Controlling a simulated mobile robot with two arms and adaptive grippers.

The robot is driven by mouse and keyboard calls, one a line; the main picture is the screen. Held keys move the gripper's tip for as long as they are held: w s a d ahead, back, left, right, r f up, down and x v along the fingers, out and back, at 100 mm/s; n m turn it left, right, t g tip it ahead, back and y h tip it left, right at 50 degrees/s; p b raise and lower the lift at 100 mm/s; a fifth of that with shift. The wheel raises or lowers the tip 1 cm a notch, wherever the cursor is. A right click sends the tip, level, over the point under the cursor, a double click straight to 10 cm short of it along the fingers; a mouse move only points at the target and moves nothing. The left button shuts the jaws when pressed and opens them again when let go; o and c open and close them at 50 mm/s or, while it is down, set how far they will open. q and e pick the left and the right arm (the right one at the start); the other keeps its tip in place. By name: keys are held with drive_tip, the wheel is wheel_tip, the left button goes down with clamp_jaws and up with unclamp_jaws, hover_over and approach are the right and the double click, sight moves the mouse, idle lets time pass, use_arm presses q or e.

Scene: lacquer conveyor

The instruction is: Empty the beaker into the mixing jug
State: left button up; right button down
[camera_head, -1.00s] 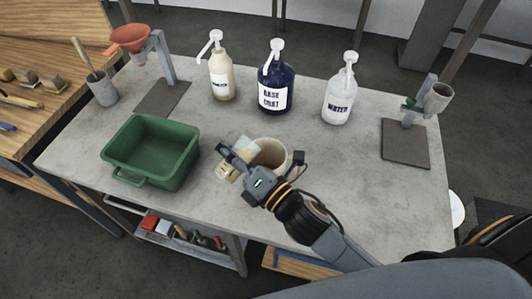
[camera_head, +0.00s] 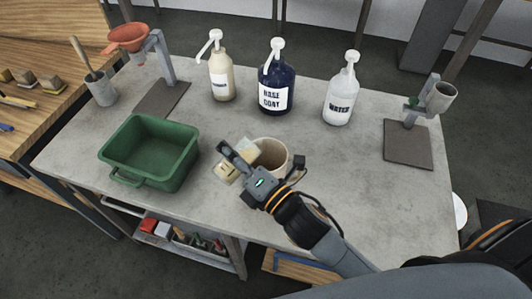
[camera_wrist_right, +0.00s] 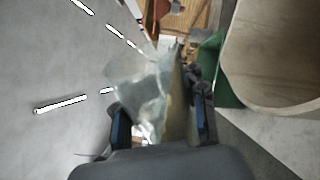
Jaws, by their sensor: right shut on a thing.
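My right gripper (camera_head: 238,160) is shut on the clear beaker (camera_wrist_right: 140,90) above the front middle of the table. The beaker (camera_head: 226,169) is partly hidden by the gripper in the head view; it looks tilted, with a cream-yellow tint. In the right wrist view a yellowish streak runs along its right side, and my right gripper (camera_wrist_right: 160,122) has a finger on each side of it. The beige mixing jug (camera_head: 284,155) stands upright just right of the beaker, partly behind the gripper. The jug is large at the right of the wrist view (camera_wrist_right: 275,60). I cannot see liquid flowing.
A green bin (camera_head: 150,153) stands to the left. Pump bottles labelled base coat (camera_head: 275,80) and water (camera_head: 340,95), and a cream one (camera_head: 221,75), stand behind. Stands hold an orange funnel (camera_head: 128,38) and a grey cup (camera_head: 441,97). The table's right front is clear.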

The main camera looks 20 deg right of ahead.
drive_tip(key=shift+s+d, duration=0.1)
drive_tip(key=shift+f+m+b, duration=0.2)
drive_tip(key=shift+m+b, duration=0.15)
drive_tip(key=shift+m, duration=0.15)
drive_tip(key=shift+w+d+r+m, duration=0.2)
drive_tip(key=shift+d+m, duration=0.15)
drive_tip(key=shift+m, duration=0.15)
drive_tip(key=shift+w+d+r+m, duration=0.2)
drive_tip(key=shift+d+m, duration=0.15)
drive_tip(key=shift+m, duration=0.15)
idle(0.4)
drive_tip(key=shift+w+d+r+m+t+h+p, duration=0.15)
drive_tip(key=shift+r+m+h+p, duration=0.15)
drive_tip(key=shift+m+p, duration=0.25)
drive_tip(key=shift+s+d+r+m+t+h+p, duration=0.1)
drive_tip(key=shift+r+m+t+h+p, duration=0.15)
drive_tip(key=shift+m, duration=0.5)
idle(0.6)
